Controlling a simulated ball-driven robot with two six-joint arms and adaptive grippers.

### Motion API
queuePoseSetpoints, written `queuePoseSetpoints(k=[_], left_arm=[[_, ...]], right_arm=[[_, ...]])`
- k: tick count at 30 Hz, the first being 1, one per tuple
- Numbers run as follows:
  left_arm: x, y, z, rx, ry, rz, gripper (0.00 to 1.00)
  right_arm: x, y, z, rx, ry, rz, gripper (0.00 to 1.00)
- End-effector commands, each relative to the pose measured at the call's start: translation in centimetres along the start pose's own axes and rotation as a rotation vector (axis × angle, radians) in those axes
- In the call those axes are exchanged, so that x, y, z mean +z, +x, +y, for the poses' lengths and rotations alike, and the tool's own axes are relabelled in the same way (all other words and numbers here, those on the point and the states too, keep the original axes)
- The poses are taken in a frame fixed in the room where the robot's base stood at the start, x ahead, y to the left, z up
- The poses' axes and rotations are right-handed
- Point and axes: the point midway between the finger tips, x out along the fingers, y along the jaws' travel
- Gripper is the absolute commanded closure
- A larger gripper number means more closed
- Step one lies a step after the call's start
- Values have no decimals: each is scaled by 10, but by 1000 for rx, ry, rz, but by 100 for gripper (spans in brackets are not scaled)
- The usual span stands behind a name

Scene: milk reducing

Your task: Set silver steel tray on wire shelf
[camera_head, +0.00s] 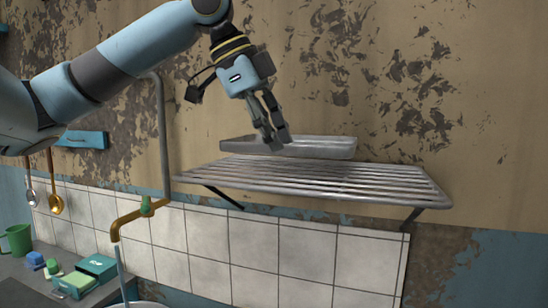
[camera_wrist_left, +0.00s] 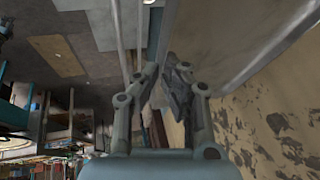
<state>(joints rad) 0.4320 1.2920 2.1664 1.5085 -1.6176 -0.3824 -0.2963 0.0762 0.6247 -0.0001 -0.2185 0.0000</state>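The silver steel tray (camera_head: 325,148) is a shallow, long tray at the rear of the wire shelf (camera_head: 400,183), close to the wall. It looks roughly level and appears to rest on the bars; any small gap under it cannot be made out. My left gripper (camera_head: 276,143) points down from above, its fingertips over the middle of the tray and hiding part of it. The left wrist view shows the two fingers (camera_wrist_left: 163,72) with a narrow gap between them and nothing clearly clamped. Whether a fingertip touches the tray is unclear. My right gripper is out of view.
The shelf is fixed to a peeling wall by brackets, with bare bars in front of the tray. A pipe with a brass tap (camera_head: 130,215) rises left of the shelf. Below are a green mug (camera_head: 18,240) and small boxes (camera_head: 97,266) on the counter.

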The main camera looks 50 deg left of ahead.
Motion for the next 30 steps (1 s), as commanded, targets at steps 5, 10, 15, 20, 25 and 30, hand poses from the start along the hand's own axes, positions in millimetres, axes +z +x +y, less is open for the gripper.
queuePoseSetpoints(k=[5, 10, 15, 20, 25, 30], left_arm=[[13, 28, 8, 2, 0, -7, 100], [16, 36, 10, 0, 1, -2, 100], [15, 35, 9, 0, 1, 0, 100], [16, 37, 10, 1, 0, 0, 92], [16, 37, 10, 1, 0, 0, 71], [16, 37, 10, 1, 0, 0, 71]], right_arm=[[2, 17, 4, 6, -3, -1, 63], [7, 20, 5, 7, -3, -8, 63], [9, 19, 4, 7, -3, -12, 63], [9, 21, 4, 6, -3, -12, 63], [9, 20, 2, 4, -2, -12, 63], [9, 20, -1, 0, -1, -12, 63]])
